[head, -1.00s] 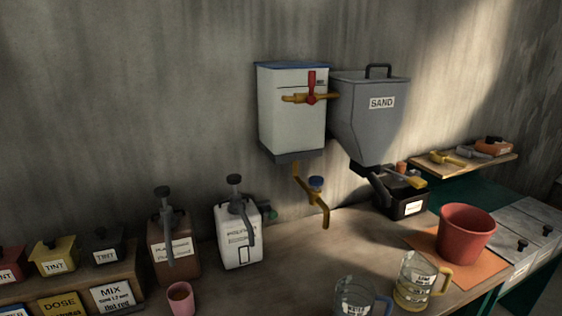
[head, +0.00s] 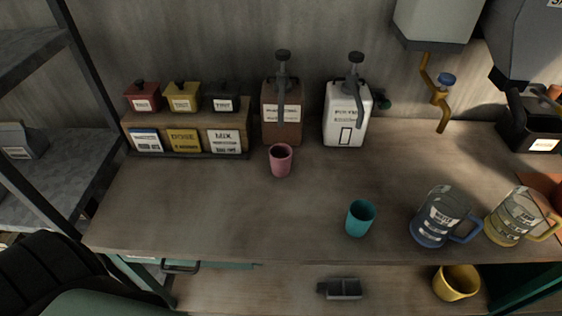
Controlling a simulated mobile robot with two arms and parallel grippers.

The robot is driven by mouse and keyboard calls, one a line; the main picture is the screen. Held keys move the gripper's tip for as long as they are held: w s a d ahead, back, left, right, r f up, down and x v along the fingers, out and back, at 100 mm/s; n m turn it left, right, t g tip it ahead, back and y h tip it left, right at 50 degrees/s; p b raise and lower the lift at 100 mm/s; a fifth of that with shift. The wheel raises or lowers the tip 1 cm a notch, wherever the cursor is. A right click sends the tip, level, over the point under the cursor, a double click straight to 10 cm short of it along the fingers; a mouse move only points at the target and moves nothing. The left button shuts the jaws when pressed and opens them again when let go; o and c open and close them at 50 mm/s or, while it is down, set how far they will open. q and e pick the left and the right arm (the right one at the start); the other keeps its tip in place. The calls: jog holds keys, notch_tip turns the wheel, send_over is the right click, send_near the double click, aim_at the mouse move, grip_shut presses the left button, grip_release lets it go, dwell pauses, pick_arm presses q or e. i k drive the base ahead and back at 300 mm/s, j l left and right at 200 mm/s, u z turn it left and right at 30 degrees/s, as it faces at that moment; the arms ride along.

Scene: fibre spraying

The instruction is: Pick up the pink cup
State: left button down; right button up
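The pink cup (head: 281,163) stands upright on the wooden workbench (head: 210,205), towards the back in the middle of the head view. It is just in front of the brown pump container (head: 282,120). Its rim faces up and its near side is fully visible. Neither of my grippers shows in the head view, so whether they are open or shut is hidden.
A teal cup (head: 359,218) stands nearer the front edge. Two clear jugs, one blue-handled (head: 438,218) and one yellow-handled (head: 514,217), stand to its right. A white pump container (head: 345,118) and tint boxes (head: 180,98) line the back. The bench left of the pink cup is clear.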

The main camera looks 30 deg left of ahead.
aim_at(280, 155)
jog(key=k+l, duration=0.2)
jog(key=l, duration=0.15)
jog(key=k+l, duration=0.15)
jog(key=l, duration=0.25)
jog(key=k+l, duration=0.2)
jog(key=l, duration=0.15)
